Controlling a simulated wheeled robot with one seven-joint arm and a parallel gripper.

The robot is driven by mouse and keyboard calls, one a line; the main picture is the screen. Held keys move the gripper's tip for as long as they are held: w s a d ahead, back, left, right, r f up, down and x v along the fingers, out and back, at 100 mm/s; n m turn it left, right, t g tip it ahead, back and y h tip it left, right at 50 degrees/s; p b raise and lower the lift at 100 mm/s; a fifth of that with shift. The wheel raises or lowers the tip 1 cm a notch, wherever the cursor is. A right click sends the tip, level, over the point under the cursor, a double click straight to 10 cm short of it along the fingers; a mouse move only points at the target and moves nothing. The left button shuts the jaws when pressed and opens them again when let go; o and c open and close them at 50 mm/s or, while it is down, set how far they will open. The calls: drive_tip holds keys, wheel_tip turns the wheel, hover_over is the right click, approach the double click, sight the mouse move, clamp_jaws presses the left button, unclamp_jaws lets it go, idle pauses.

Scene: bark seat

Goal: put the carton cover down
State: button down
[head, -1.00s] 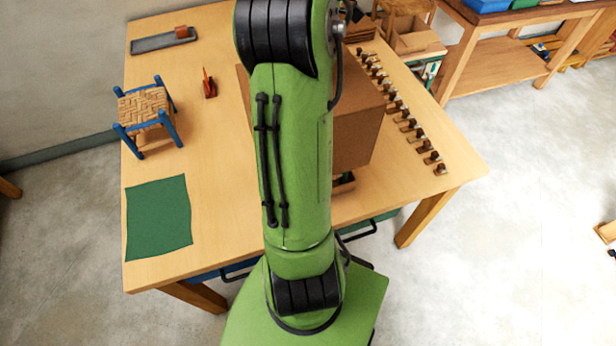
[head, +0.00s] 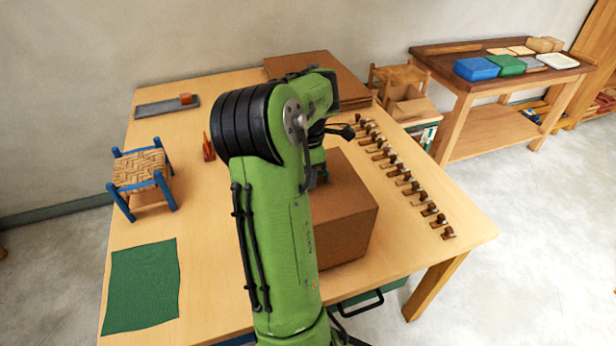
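A brown carton cover (head: 345,220), box-shaped, is at the middle of the table, close to the front edge. Its top and right side show in the head view; my arm hides its left part. My gripper (head: 321,178) is at the top of the cover, mostly hidden behind my green arm. I cannot tell whether its fingers are open or shut on the cover. I also cannot tell whether the cover's lower edge rests fully on the table (head: 215,270) or what is under it.
A row of small wooden pieces (head: 405,180) runs along the table's right side. A blue stool with a woven seat (head: 140,170) and a green cloth (head: 143,285) are on the left. Flat brown boards (head: 290,63) lie at the back. A grey tray (head: 160,107) is back left.

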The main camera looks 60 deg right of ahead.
drive_tip(key=shift+f+b, duration=0.6)
drive_tip(key=shift+b, duration=0.05)
drive_tip(key=c, duration=1.1)
unclamp_jaws()
drive_tip(key=shift+o, duration=0.2)
wheel_tip(320, 180, up, 13)
drive_tip(key=p, duration=0.5)
drive_tip(key=shift+r, duration=0.2)
